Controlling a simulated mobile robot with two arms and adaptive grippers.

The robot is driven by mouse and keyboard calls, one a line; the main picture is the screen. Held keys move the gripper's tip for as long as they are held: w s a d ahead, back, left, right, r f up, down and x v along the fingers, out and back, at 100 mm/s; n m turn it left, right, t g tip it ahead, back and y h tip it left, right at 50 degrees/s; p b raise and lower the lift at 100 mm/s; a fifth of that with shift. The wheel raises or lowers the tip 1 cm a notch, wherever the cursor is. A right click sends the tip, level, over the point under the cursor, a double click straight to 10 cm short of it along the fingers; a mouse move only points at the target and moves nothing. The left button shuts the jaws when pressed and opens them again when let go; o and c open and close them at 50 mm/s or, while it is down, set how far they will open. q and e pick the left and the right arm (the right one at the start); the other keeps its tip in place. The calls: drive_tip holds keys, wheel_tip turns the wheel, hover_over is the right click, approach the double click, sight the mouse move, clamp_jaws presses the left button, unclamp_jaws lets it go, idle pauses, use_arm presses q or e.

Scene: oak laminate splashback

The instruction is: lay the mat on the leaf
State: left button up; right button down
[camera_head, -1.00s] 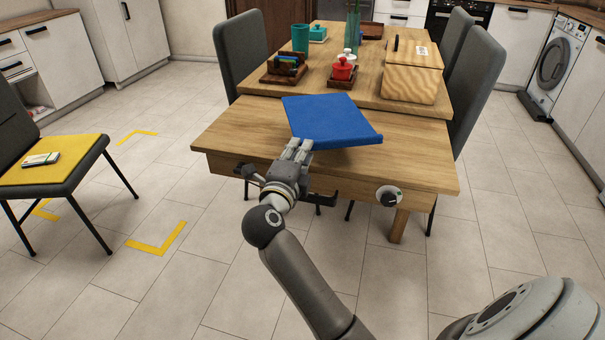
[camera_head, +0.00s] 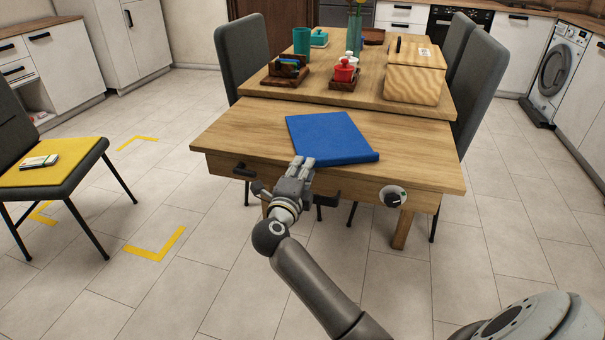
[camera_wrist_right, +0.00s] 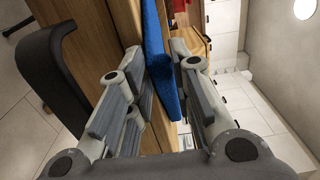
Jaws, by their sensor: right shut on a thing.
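The blue mat (camera_head: 330,137) is spread over the lower front leaf (camera_head: 235,132) of the wooden table. It looks flat, with a rolled or folded near edge at its right. My right gripper (camera_head: 302,163) is shut on the mat's near left edge, just over the front edge of the leaf. In the right wrist view the blue mat (camera_wrist_right: 153,35) runs between the fingers. Whether its held edge touches the wood I cannot tell. My left gripper is not in view.
Behind the leaf, the tabletop carries a wooden box (camera_head: 413,82), a red pot (camera_head: 344,72), a teal cup (camera_head: 301,42) and a dark wooden holder (camera_head: 286,72). A dark handle (camera_head: 243,171) and a dial (camera_head: 392,196) are on the leaf's front. Grey chairs flank the table.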

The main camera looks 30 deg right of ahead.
drive_tip(key=c, duration=1.3)
unclamp_jaws()
drive_tip(key=shift+a, duration=0.1)
